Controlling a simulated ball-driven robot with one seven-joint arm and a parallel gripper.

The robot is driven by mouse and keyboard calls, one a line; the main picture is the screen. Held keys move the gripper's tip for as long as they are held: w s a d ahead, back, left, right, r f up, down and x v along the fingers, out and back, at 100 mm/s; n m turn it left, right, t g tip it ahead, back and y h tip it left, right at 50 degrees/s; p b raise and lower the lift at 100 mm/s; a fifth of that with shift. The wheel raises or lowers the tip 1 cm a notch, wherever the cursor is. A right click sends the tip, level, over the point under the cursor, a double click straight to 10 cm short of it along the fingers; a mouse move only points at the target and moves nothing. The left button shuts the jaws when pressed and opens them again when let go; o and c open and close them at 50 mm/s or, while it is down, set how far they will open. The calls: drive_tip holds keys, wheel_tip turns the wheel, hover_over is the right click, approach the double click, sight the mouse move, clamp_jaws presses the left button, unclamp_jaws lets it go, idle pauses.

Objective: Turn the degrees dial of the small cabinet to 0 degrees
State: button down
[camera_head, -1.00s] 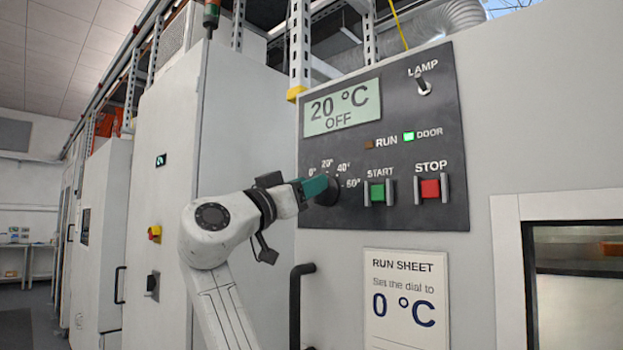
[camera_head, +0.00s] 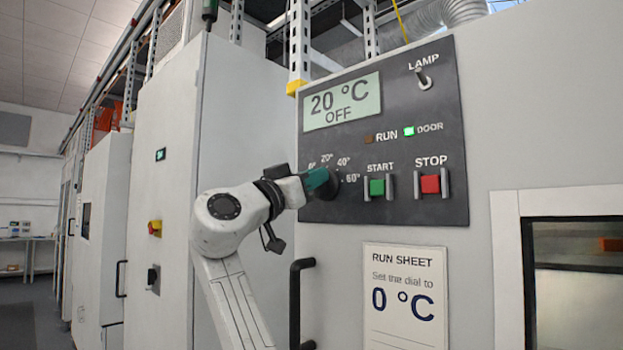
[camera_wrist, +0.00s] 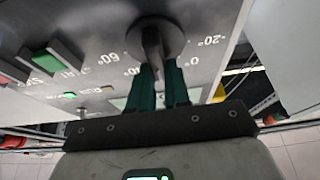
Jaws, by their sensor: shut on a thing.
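The small cabinet's dark panel (camera_head: 410,205) carries the black degrees dial (camera_head: 335,190), with marks including 0°, 20°, 40° and 60° around it. In the wrist view the dial (camera_wrist: 172,32) appears upside down, with 60° and 40° at left and 0° and -20° at right. My gripper (camera_head: 318,181) reaches the dial from the left. Its green fingers (camera_wrist: 160,68) are shut on the dial's raised grip, one on each side. The fingers hide the 20° mark in the wrist view. The display (camera_head: 341,104) reads 20 °C, OFF.
Right of the dial are the green START button (camera_head: 377,187) and red STOP button (camera_head: 430,184), with metal guards. The LAMP switch (camera_head: 424,82) is above. A run sheet (camera_head: 404,296) below says 0 °C. A black door handle (camera_head: 297,305) stands below the dial. The DOOR light (camera_head: 409,131) is green.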

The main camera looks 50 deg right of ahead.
drive_tip(key=shift+n, duration=0.5)
drive_tip(key=shift+w+a+n+t+y+p, duration=0.15)
drive_tip(key=shift+n+t+y+p, duration=0.3)
drive_tip(key=shift+n+t, duration=0.85)
drive_tip(key=shift+w+d+n+t+y+p, duration=0.15)
drive_tip(key=shift+n+t+y+p, duration=0.3)
drive_tip(key=shift+n, duration=1.6)
drive_tip(key=shift+w+a+n+t+y+p, duration=0.15)
drive_tip(key=shift+n+t+p, duration=0.65)
drive_tip(key=shift+n, duration=1.15)
drive_tip(key=c, duration=1.1)
unclamp_jaws()
drive_tip(key=shift+f, duration=0.1)
drive_tip(key=b+v, duration=0.3)
drive_tip(key=v, duration=0.7)
drive_tip(key=shift+s+a+f, duration=0.15)
drive_tip(key=shift+s+a, duration=0.05)
drive_tip(key=shift+a, duration=0.05)
